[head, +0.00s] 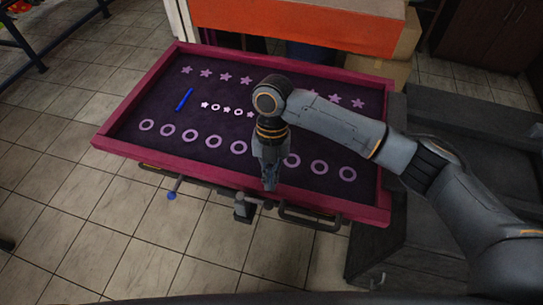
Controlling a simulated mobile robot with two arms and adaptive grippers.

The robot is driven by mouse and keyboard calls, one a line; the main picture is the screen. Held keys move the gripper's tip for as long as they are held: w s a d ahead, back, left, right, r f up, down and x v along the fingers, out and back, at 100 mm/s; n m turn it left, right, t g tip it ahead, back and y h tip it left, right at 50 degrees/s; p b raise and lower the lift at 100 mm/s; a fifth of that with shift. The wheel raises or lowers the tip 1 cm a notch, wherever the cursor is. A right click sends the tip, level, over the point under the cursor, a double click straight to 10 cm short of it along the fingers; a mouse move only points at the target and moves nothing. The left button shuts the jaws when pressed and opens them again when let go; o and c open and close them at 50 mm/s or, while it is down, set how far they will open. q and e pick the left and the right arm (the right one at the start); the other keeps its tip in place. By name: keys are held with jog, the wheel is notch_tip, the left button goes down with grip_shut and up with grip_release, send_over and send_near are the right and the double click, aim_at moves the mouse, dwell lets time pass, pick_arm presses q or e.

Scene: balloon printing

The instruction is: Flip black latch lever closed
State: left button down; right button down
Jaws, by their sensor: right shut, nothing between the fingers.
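A dark latch-like piece (243,208) hangs at the front edge of the magenta-framed board, near its middle. It is small and dark, and I cannot tell which way its lever is turned. My right gripper (269,187) is shut and empty, pointing down at the front rim, just right of and above the latch piece in the picture. I cannot tell whether it touches the rim or the latch. My right arm covers part of the board. My left gripper is not in view.
The board's magenta frame (160,160) holds purple stars, rings and a blue stick (184,99). A blue-tipped rod (172,195) and a black bar handle (310,218) stick out below the front edge. A dark cabinet (430,105) stands right. Tiled floor (60,220) is clear at left.

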jog(key=shift+s+f, duration=0.15)
jog(key=shift+s, duration=0.65)
jog(key=shift+s+m+p, duration=0.2)
jog(key=shift+m+p, duration=0.1)
jog(key=shift+p, duration=0.25)
